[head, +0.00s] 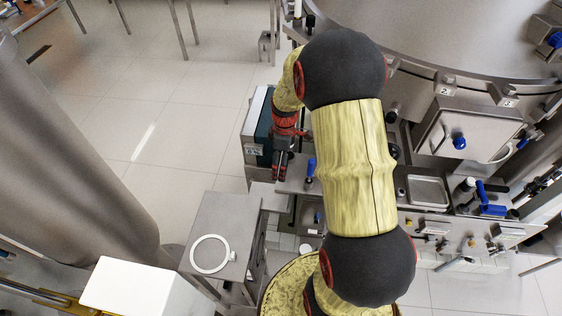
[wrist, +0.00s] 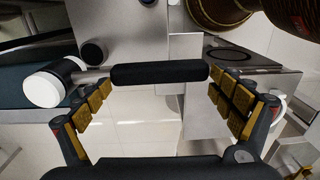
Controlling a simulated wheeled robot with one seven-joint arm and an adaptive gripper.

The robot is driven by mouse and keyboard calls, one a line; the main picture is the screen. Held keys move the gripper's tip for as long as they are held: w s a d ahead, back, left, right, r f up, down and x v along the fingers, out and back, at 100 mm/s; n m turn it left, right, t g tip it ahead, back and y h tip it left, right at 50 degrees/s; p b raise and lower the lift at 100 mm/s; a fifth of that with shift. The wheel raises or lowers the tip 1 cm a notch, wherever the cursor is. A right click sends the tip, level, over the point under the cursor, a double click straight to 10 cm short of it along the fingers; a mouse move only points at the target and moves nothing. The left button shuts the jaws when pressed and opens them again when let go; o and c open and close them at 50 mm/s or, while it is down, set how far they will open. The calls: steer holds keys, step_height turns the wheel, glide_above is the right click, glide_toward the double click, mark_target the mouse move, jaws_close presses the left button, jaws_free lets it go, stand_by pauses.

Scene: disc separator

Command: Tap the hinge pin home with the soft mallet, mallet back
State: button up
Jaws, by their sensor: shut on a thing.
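The soft mallet shows in the wrist view, with a white head (wrist: 45,88) with dark bands at the left and a black handle (wrist: 160,72) lying level across the picture. My gripper (wrist: 158,78) is shut on the mallet, its yellow-padded fingers at the two ends of the handle. In the head view my gripper (head: 281,168) hangs beside the blue-grey box, partly behind my arm; I cannot make out the mallet there. I cannot pick out the hinge pin in either view.
A blue-grey box (head: 257,125) stands left of my gripper. A small table (head: 225,215) carries a white ring (head: 210,254). A blue-handled part (head: 311,167) stands close right of my gripper. A metal tray (head: 428,190) lies farther right, below the large steel vessel (head: 450,35).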

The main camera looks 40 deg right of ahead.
steer(key=shift+f, duration=0.1)
steer(key=shift+f+b, duration=1.75)
steer(key=shift+f, duration=0.95)
steer(key=shift+f+b, duration=0.45)
steer(key=shift+f, duration=0.25)
steer(key=shift+f+b, duration=0.6)
steer(key=shift+f, duration=0.35)
steer(key=o, duration=1.7)
steer(key=shift+s, duration=0.15)
steer(key=shift+s+a+p, duration=0.3)
steer(key=shift+s+a, duration=1.35)
steer(key=shift+a, duration=0.25)
steer(key=shift+s+a+p, duration=0.3)
steer(key=shift+s+a, duration=1.3)
steer(key=shift+a, duration=0.25)
